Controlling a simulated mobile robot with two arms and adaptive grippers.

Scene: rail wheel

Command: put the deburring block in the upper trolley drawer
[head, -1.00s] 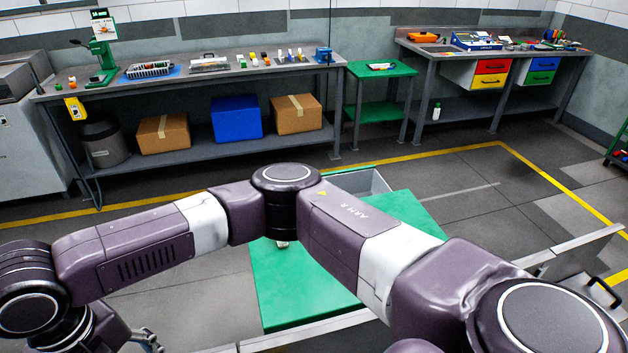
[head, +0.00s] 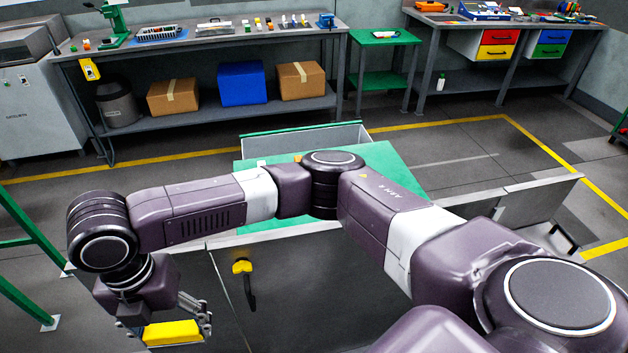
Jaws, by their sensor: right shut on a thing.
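My right gripper (head: 172,330) is at the lower left, pointing down, shut on a yellow block (head: 172,334). The block is off the floor, in front of and left of the trolley; its finer features cannot be told, but it is the only candidate for the deburring block in my grip. The trolley has a green top (head: 400,172), partly covered by my right arm. My left gripper is not in view.
A yellow-headed black handle (head: 246,275) is on the trolley's near grey side. A grey panel with a handle (head: 525,215) sticks out at right. A green frame (head: 28,243) stands at left. Workbenches (head: 200,45) line the back; the floor before them is clear.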

